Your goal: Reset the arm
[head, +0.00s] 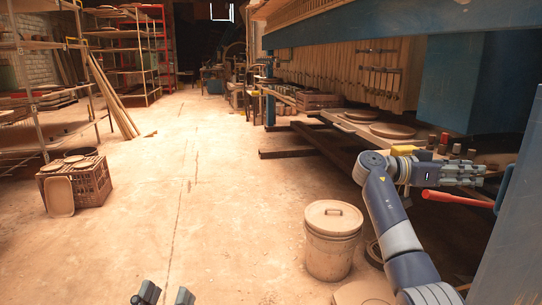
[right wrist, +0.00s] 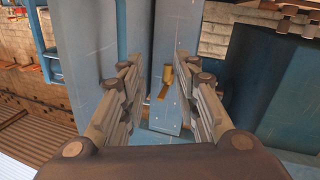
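My right arm reaches up from the bottom right of the head view. My right gripper (head: 482,172) points right, toward the blue machine frame. In the right wrist view its fingers (right wrist: 155,90) are wide apart with nothing held between them. Beyond the gap are a blue metal panel (right wrist: 85,60) and a small brass-coloured part (right wrist: 167,75). A red lever (head: 458,199) lies just below the right gripper in the head view, apart from its fingers. Only the fingertips of my left gripper (head: 166,297) show at the bottom edge, spread apart and empty.
The blue filter press (head: 470,85) fills the right side. A lidded bucket (head: 333,240) stands left of my right arm. A crate (head: 97,183) with round lids stands at left, near shelves (head: 130,60) and leaning planks (head: 112,98). The middle floor is clear.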

